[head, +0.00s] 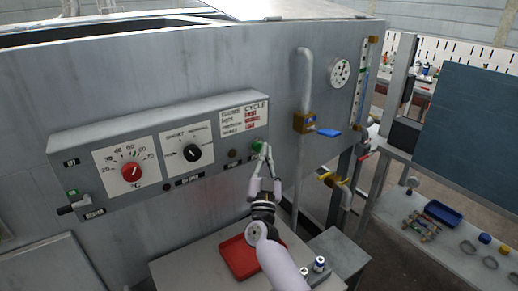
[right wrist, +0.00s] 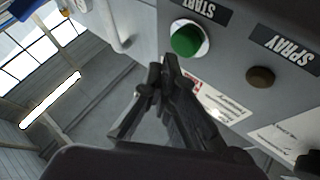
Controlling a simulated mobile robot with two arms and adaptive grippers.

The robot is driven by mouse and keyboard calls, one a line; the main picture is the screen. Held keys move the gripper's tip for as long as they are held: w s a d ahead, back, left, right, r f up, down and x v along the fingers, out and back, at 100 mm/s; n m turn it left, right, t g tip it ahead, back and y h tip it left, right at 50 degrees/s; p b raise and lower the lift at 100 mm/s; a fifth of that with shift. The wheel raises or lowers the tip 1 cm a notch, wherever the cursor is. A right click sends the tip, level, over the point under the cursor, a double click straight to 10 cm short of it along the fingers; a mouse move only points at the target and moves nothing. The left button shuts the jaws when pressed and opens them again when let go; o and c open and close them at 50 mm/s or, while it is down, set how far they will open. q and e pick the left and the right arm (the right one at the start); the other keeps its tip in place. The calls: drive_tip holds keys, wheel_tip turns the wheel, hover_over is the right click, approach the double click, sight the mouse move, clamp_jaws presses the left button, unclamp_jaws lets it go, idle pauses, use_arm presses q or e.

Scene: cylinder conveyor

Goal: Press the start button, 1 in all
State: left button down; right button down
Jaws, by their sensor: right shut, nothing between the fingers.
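The green start button (head: 257,146) is on the right part of the grey control panel (head: 215,118). It also shows in the right wrist view (right wrist: 187,40), in a pale ring beside the upside-down START label (right wrist: 200,10). My right gripper (head: 265,151) is at the panel with its fingertips close by the button, and partly overlaps it in the head view. In the right wrist view its shut fingers (right wrist: 165,68) hold nothing and end just beside the button. I cannot tell whether they touch it. My left gripper is not in view.
The panel also has a red temperature knob (head: 131,171), a black selector knob (head: 192,153) and a brown SPRAY button (right wrist: 260,78). A red tray (head: 240,262) lies on the table below. A vertical pipe (head: 304,80) and a yellow valve (head: 304,122) stand to the right.

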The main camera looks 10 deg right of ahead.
idle(0.4)
drive_tip(key=shift+w+a, duration=0.15)
drive_tip(key=shift+w, duration=0.3)
drive_tip(key=shift+w+a+b, duration=0.15)
drive_tip(key=shift+w+b, duration=0.25)
drive_tip(key=shift+b, duration=0.05)
idle(0.6)
idle(0.4)
drive_tip(key=shift+s+d+p, duration=0.3)
drive_tip(key=shift+s+p, duration=0.5)
drive_tip(key=shift+s, duration=0.05)
